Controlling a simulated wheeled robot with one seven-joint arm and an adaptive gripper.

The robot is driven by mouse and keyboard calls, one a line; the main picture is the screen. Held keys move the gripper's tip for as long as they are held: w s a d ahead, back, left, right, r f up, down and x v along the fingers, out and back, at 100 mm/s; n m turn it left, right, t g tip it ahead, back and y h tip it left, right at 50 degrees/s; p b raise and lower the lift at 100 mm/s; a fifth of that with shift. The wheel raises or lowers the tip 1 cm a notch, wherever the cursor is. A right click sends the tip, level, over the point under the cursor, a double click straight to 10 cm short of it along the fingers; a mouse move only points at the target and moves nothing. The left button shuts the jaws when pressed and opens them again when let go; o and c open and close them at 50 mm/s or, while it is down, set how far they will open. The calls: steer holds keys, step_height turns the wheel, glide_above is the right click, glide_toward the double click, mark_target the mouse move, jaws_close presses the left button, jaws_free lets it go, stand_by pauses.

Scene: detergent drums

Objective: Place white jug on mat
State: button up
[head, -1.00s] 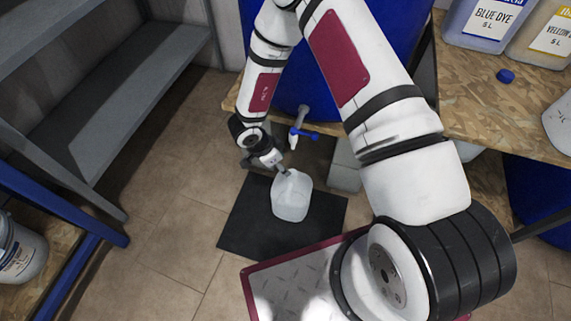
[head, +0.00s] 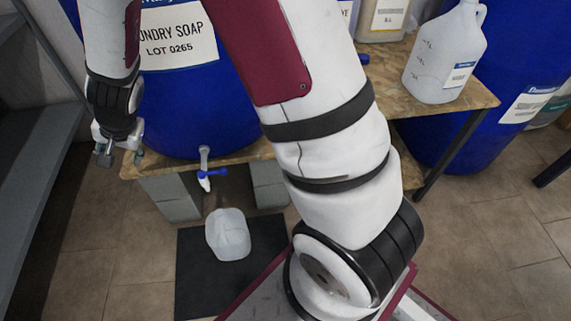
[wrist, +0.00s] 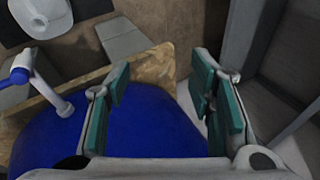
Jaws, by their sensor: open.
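A whitish, translucent jug (head: 228,235) stands on the black mat (head: 205,285) on the floor, near the mat's far edge and below the drum's tap. It looks upright. It also shows partly at the top left of the wrist view (wrist: 42,18). My gripper (head: 120,157) is open and empty, raised beside the blue drum, up and to the left of the jug and well apart from it. In the wrist view, its teal-padded fingers (wrist: 160,88) have nothing between them. A second white jug (head: 447,55) with a label stands on the wooden bench.
A blue laundry soap drum (head: 190,110) with a blue-handled tap (head: 206,174) rests on a wooden board on grey blocks (head: 170,197). Grey shelving (head: 45,180) stands close on the left. Another blue drum (head: 510,80) is at the right. Tiled floor left of the mat is clear.

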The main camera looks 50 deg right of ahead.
steer(key=s+r+n+g+y, duration=0.2)
steer(key=s+r+n, duration=0.4)
steer(key=s+r, duration=0.8)
steer(key=s+d+r+n+g+h, duration=0.1)
steer(key=s+d, duration=0.3)
steer(key=s, duration=0.4)
steer(key=s+d+r+n+g+h, duration=0.1)
steer(key=s+d, duration=0.3)
steer(key=s, duration=0.5)
steer(key=s+d+r+n+g+h, duration=0.1)
steer(key=s+d, duration=0.3)
steer(key=s, duration=0.5)
steer(key=shift+d+r+h, duration=0.35)
steer(key=shift+r+h, duration=0.35)
steer(key=shift+r, duration=0.2)
steer(key=shift+w, duration=0.1)
step_height(320, 180, up, 31)
steer(key=t+p, duration=0.3)
steer(key=p, duration=2.6)
steer(key=shift+d+t, duration=0.25)
steer(key=shift+t, duration=0.15)
